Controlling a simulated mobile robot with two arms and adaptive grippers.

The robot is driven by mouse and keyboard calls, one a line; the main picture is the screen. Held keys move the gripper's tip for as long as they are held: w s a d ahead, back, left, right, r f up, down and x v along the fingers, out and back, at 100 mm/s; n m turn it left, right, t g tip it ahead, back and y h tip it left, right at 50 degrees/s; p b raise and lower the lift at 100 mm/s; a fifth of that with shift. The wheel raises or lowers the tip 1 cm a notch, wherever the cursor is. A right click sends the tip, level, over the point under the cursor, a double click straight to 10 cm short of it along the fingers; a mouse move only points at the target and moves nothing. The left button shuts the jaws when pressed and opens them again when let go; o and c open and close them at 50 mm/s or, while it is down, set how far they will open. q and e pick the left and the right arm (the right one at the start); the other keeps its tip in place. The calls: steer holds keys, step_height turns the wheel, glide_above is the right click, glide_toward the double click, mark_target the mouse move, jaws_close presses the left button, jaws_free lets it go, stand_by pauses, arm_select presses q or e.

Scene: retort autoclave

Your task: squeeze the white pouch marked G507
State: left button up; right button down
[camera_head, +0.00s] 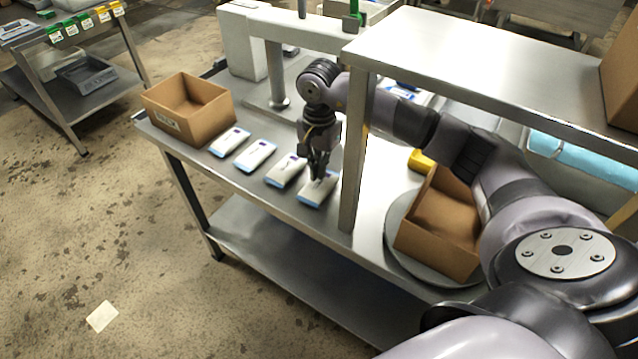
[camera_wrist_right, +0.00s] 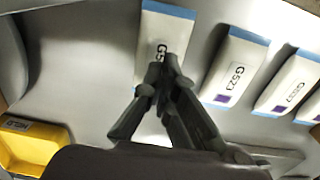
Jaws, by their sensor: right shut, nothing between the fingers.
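A white pouch with blue ends (camera_head: 317,190) lies flat on the steel table, the rightmost of a row. In the right wrist view this pouch (camera_wrist_right: 165,28) shows a label beginning "G5"; the rest is hidden behind my fingers. My right gripper (camera_head: 319,176) points down at this pouch. In the wrist view its fingertips (camera_wrist_right: 163,72) are together over the label, with nothing between them. I cannot tell whether they touch the pouch. My left gripper is not in view.
A pouch marked G523 (camera_wrist_right: 236,68) lies beside it, with other pouches (camera_head: 255,154) further along. An open cardboard box (camera_head: 190,110) stands at the table's left end. Another box (camera_head: 437,235) sits on a round plate. A shelf post (camera_head: 356,155) stands close to my gripper.

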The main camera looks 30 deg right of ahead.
steer(key=shift+r+p, duration=1.35)
steer(key=shift+r, duration=1.5)
